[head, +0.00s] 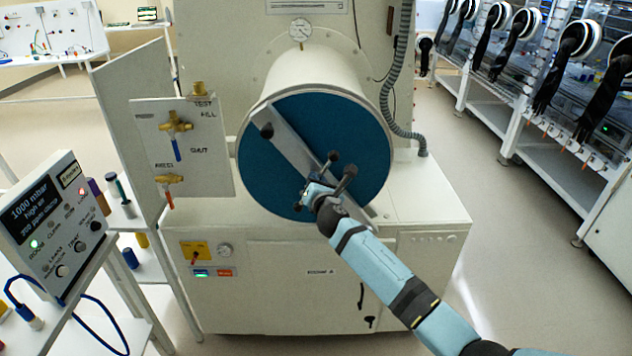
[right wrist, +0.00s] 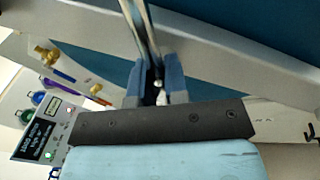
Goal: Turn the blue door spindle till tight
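The round blue door (head: 290,118) closes the front of the white cylinder, with a pale metal bar (head: 287,142) slanting across it. The blue door spindle (head: 350,171) stands out at the bar's middle, its arms ending in black knobs. My right gripper (head: 312,192) reaches in from the lower right and covers part of the spindle. In the right wrist view, a shiny rod of the spindle (right wrist: 141,25) runs down between my right gripper's blue fingers (right wrist: 155,85), which look closed on it. The exact contact is dark. My left gripper is not in view.
A valve panel (head: 183,155) with brass valves stands left of the door. A control box (head: 55,222) with a display and a blue cable is at lower left. A grey hose (head: 388,90) runs down the right side. Gloveboxes (head: 560,80) line the far right; the floor between is clear.

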